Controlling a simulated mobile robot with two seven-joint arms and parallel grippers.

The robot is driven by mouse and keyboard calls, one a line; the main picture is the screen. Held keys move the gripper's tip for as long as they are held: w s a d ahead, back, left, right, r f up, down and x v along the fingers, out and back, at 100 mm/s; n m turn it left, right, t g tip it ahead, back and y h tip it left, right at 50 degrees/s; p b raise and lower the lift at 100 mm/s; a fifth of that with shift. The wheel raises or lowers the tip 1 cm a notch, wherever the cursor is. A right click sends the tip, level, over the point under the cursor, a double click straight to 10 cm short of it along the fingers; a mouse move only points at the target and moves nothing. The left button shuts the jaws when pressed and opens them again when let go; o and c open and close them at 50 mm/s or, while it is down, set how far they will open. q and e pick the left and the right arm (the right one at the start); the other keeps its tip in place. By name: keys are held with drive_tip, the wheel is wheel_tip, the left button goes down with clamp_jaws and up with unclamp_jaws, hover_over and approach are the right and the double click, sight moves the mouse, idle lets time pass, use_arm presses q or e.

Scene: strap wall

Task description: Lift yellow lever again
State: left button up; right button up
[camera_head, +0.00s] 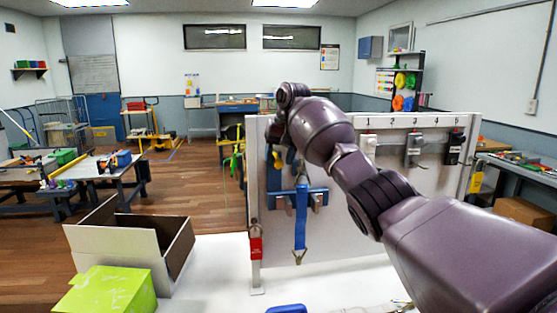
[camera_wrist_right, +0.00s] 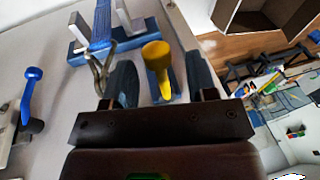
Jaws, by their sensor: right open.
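The yellow lever (camera_wrist_right: 157,62) with its rounded end shows in the right wrist view, between the two dark fingers of my open right gripper (camera_wrist_right: 163,85). I cannot tell whether the fingers touch it. In the head view a small part of the yellow lever (camera_head: 277,160) shows below my right wrist at the left end of the white panel. My right arm reaches in front of the panel and hides most of the gripper. My left gripper is not in view.
A blue strap (camera_head: 301,215) hangs from a blue bracket just right of the lever. A red tag (camera_head: 255,248) hangs at the panel's left edge. The white panel (camera_head: 420,207) carries more switches to the right. An open box (camera_head: 128,241) and a green box (camera_head: 104,291) stand left.

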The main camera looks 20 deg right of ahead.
use_arm(q)
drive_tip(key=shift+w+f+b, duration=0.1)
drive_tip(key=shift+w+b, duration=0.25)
drive_tip(key=shift+b, duration=0.25)
use_arm(e)
drive_tip(key=v, duration=1)
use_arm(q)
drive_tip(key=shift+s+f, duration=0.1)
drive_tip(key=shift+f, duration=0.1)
use_arm(e)
drive_tip(key=shift+a, duration=0.1)
